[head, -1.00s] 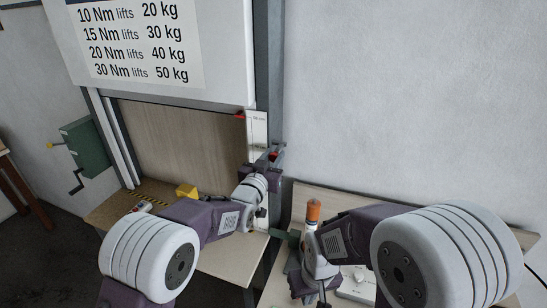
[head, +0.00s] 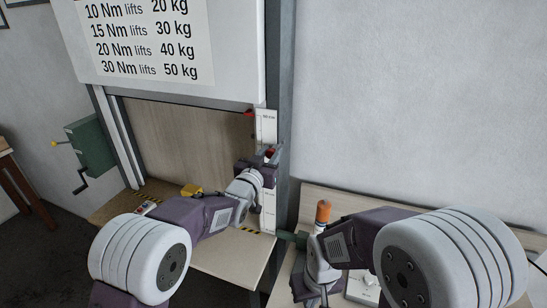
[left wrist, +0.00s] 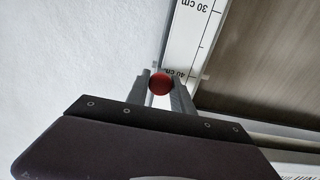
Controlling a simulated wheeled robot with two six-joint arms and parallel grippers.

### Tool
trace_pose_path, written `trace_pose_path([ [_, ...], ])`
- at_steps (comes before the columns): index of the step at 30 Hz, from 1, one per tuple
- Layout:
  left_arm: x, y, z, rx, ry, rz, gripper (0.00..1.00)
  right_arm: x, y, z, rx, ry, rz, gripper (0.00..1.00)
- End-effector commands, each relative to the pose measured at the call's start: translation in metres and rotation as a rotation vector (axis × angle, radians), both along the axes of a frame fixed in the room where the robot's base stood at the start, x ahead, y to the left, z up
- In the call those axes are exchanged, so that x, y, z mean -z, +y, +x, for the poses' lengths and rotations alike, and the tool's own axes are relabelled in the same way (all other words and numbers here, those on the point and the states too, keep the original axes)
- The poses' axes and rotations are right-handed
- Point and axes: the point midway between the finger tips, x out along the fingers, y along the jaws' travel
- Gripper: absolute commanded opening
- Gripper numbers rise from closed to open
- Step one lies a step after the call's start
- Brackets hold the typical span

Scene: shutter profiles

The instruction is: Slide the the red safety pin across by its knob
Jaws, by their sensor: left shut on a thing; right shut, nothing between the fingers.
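The safety pin's round red knob (left wrist: 159,84) is between the fingertips of my left gripper (left wrist: 160,88) in the left wrist view. The gripper is shut on it. In the head view the knob (head: 270,153) is a small red spot at my left gripper (head: 267,158), in front of the dark upright post beside the shutter. The pin's shaft is hidden. My right gripper (head: 321,288) is low at the right bench, shut and empty, its fingertips hard to make out.
A white centimetre scale (head: 266,127) runs along the post (head: 284,110). The wooden shutter opening (head: 185,140) lies left of it. An orange-handled tool (head: 323,211) stands near my right arm. A yellow block (head: 192,190) sits on the left ledge.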

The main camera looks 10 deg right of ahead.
Motion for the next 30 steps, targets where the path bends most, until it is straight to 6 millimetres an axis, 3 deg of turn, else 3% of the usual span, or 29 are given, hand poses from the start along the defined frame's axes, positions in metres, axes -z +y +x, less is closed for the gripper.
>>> trace_pose_path([
  [3, -0.003, 0.006, 0.004, -0.014, 0.0, -0.007, 0.0, -0.001, 0.0, 0.0, 0.0, 0.0, 0.0, 0.0],
  [4, -0.003, 0.006, 0.004, -0.014, 0.0, -0.007, 0.34, -0.001, 0.0, 0.0, 0.0, 0.0, 0.0, 0.0],
  [6, -0.002, 0.005, 0.003, -0.012, 0.0, -0.007, 0.49, -0.001, 0.0, 0.0, 0.0, 0.0, 0.0, 0.0],
  [17, 0.0, 0.006, 0.0, -0.009, 0.001, -0.004, 0.49, 0.003, 0.0, 0.0, 0.0, 0.0, 0.0, 0.0],
  [30, 0.002, 0.051, -0.058, -0.012, 0.001, -0.008, 0.49, 0.042, 0.0, 0.0, 0.0, 0.0, 0.0, 0.0],
])
